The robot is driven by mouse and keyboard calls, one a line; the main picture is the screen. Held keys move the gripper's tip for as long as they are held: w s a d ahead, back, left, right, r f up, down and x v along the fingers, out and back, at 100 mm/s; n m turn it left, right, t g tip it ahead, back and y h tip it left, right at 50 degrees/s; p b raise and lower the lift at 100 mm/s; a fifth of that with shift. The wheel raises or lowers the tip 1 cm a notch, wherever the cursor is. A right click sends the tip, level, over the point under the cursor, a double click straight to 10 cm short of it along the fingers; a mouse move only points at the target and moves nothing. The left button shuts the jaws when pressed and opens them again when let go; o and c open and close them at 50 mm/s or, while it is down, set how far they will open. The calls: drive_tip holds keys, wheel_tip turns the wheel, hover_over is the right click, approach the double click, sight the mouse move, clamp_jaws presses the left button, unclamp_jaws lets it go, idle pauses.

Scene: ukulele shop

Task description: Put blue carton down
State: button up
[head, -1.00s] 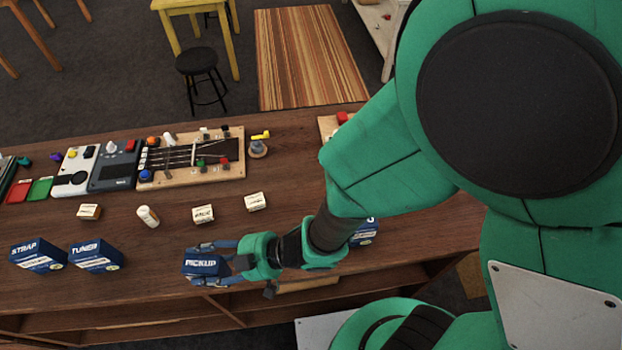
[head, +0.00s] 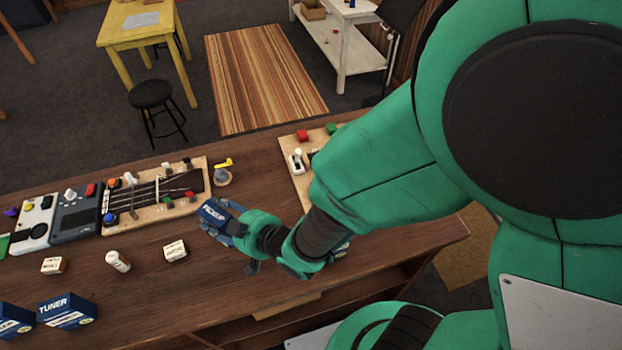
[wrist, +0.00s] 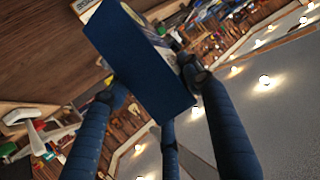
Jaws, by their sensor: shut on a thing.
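The blue carton (head: 213,213), lettered PICKUP, is in my gripper (head: 226,226) over the wooden counter (head: 130,285). In the wrist view the blue carton (wrist: 140,65) is tilted between the dark blue fingers (wrist: 150,90), which are shut on it. From the head view I cannot tell how far the carton is above the counter. Its underside is hidden there.
The blue TUNER box (head: 67,310) is at front left. Bare wood lies in front.

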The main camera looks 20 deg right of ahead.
drive_tip(key=w+d+m+t+h, duration=0.1)
drive_tip(key=w+d+m+h, duration=0.1)
drive_tip(key=d, duration=0.7)
drive_tip(key=w+d+r+m+t+h+p, duration=0.1)
drive_tip(key=w+d+m+t+h, duration=0.1)
drive_tip(key=d+m+h, duration=0.3)
drive_tip(key=w+d+h, duration=0.1)
drive_tip(key=d, duration=0.3)
drive_tip(key=shift+m, duration=0.3)
wheel_tip(320, 180, down, 6)
drive_tip(key=shift+b, duration=0.4)
drive_tip(key=shift+f+b, duration=0.3)
drive_tip(key=shift+f, duration=1.55)
drive_tip(key=shift+f, duration=0.25)
